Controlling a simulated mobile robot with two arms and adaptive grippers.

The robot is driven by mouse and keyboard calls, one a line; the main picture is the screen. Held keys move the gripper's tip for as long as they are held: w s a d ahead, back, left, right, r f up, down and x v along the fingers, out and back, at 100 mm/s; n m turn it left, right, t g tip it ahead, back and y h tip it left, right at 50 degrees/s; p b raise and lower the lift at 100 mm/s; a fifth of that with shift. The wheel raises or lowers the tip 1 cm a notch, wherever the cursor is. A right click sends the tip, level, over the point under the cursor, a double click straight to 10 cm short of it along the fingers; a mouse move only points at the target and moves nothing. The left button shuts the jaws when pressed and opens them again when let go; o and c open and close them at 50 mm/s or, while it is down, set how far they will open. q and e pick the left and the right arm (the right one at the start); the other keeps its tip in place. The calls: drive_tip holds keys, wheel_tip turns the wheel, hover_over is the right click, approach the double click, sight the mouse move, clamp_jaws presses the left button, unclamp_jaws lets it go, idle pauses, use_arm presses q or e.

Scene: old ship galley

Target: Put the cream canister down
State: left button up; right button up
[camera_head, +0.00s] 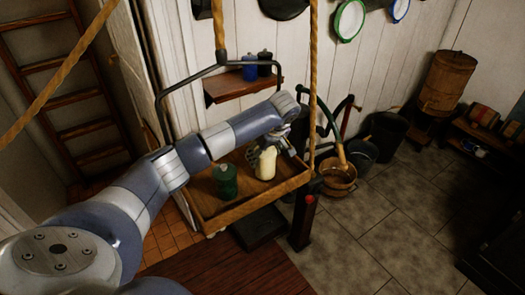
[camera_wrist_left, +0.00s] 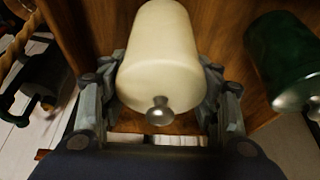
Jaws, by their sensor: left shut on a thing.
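The cream canister (camera_head: 266,163) is upright at the hanging wooden tray (camera_head: 250,205), near its right end. In the left wrist view the cream canister (camera_wrist_left: 160,60) has a metal knob and sits between the two fingers. My left gripper (camera_head: 283,150) is shut on it, with a finger on each side (camera_wrist_left: 160,100). Whether its base touches the tray floor is hard to tell. A green canister (camera_head: 225,182) stands in the tray to the left of it, and also shows at the right of the left wrist view (camera_wrist_left: 285,60). My right gripper is not in view.
Ropes (camera_head: 313,90) and a dark metal frame (camera_head: 160,105) rise around the tray. A wall shelf (camera_head: 232,87) behind holds a blue canister (camera_head: 250,68) and a dark canister (camera_head: 265,63). A wooden bucket (camera_head: 338,180) stands right of the tray. Bare tray floor shows around the canisters.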

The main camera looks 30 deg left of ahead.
use_arm(q)
drive_tip(key=shift+f, duration=0.15)
drive_tip(key=shift+f, duration=0.2)
drive_tip(key=o, duration=1.4)
drive_tip(key=shift+r, duration=0.1)
